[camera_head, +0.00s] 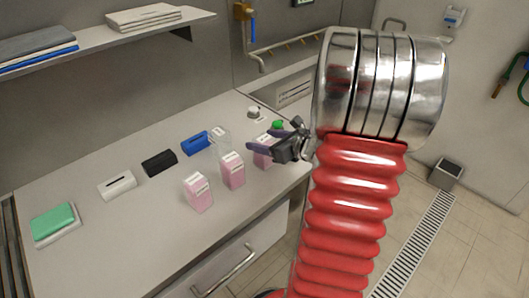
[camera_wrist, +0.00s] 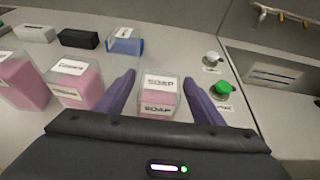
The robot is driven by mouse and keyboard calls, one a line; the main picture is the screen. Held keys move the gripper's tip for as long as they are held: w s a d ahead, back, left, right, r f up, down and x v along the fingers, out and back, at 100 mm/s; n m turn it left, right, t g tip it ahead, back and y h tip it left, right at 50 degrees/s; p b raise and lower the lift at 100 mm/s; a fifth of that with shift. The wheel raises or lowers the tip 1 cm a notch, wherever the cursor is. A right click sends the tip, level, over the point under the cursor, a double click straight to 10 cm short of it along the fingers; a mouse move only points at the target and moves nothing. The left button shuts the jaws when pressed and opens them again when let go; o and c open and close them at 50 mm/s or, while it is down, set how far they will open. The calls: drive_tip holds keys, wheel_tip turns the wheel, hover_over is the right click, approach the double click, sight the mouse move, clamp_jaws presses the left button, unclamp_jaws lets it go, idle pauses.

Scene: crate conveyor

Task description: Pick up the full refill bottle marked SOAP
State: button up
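A pink, boxy bottle labelled SOAP (camera_wrist: 160,98) stands upright on the counter in the wrist view, between my gripper's two purple fingers. My gripper (camera_wrist: 160,77) is open, with a narrow gap between each finger and the bottle. In the head view my gripper (camera_head: 272,143) is at the counter's right part, and the SOAP bottle (camera_head: 263,158) shows partly behind it. Two similar pink bottles stand to its left, a middle one (camera_head: 232,171) and a front one (camera_head: 197,192). Their labels are hard to read. A clear bottle (camera_head: 221,138) without pink contents stands behind them.
Blue (camera_head: 195,143), black (camera_head: 159,163) and white (camera_head: 117,185) boxes line the counter (camera_head: 130,230). A green-topped item (camera_head: 53,222) lies far left. A green knob (camera_wrist: 222,90) and a grey knob (camera_wrist: 211,58) sit right of the SOAP bottle. A shelf (camera_head: 100,38) hangs above.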

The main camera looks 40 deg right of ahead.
clamp_jaws()
idle(0.6)
drive_tip(key=shift+r, duration=0.1)
wheel_tip(320, 180, up, 10)
drive_tip(key=shift+f, duration=0.1)
idle(0.5)
idle(0.4)
